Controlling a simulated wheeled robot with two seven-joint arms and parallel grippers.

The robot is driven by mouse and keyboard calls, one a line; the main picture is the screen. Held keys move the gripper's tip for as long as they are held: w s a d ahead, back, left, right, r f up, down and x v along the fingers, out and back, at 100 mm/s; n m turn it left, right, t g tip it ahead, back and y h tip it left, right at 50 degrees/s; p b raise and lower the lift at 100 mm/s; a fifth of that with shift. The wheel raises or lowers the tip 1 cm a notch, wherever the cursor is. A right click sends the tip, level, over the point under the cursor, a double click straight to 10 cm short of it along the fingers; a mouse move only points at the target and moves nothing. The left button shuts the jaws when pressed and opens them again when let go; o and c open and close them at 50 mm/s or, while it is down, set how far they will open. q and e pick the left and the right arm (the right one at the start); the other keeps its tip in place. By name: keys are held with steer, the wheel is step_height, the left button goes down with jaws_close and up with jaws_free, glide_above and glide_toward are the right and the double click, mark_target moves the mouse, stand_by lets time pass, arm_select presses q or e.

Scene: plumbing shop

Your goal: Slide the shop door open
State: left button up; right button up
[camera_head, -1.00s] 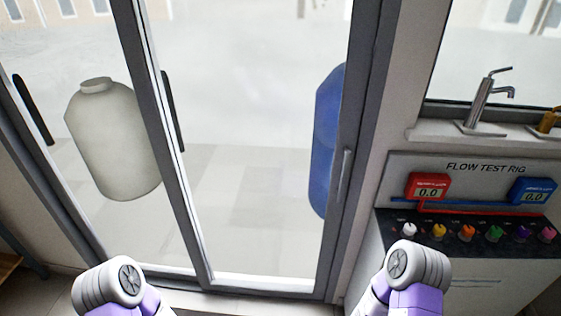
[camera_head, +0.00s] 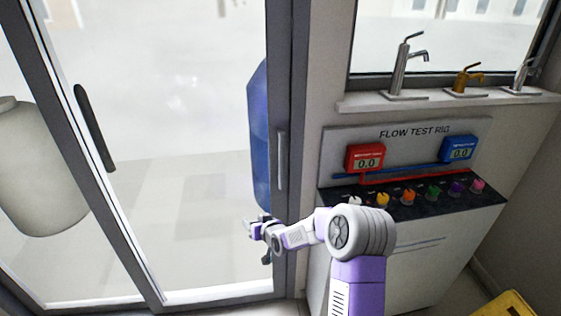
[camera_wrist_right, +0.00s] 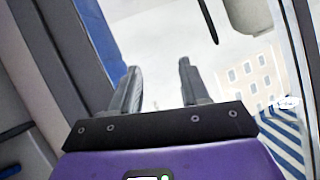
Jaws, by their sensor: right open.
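The shop door is glass in grey frames; its right-hand panel (camera_head: 190,200) fills the left of the head view. A silver upright handle (camera_head: 281,160) is on the right stile, and a black handle (camera_head: 95,128) is on the middle stile. My right gripper (camera_head: 254,228) is in front of the glass, below and slightly left of the silver handle, and apart from it. In the wrist view its two fingers (camera_wrist_right: 160,88) are apart with nothing between them. A dark bar (camera_wrist_right: 207,20) shows beyond them. My left gripper is out of view.
A blue tank (camera_head: 259,140) and a pale tank (camera_head: 38,180) show through the glass. Right of the door stands the flow test rig (camera_head: 415,134) with coloured knobs. Taps (camera_head: 406,70) stand on the sill above. A yellow object (camera_head: 508,305) is at the lower right.

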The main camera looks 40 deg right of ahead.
steer(key=w+d+r+t+h+b, duration=0.1)
steer(key=d+r+t+h+b, duration=0.15)
steer(key=d+r, duration=0.8)
steer(key=t+h, duration=0.2)
glide_toward(283, 150)
steer(key=x, duration=0.4)
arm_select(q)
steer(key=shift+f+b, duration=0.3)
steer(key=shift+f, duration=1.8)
arm_select(e)
steer(key=shift+x, duration=3.55)
steer(key=shift+s, duration=0.1)
jaws_close()
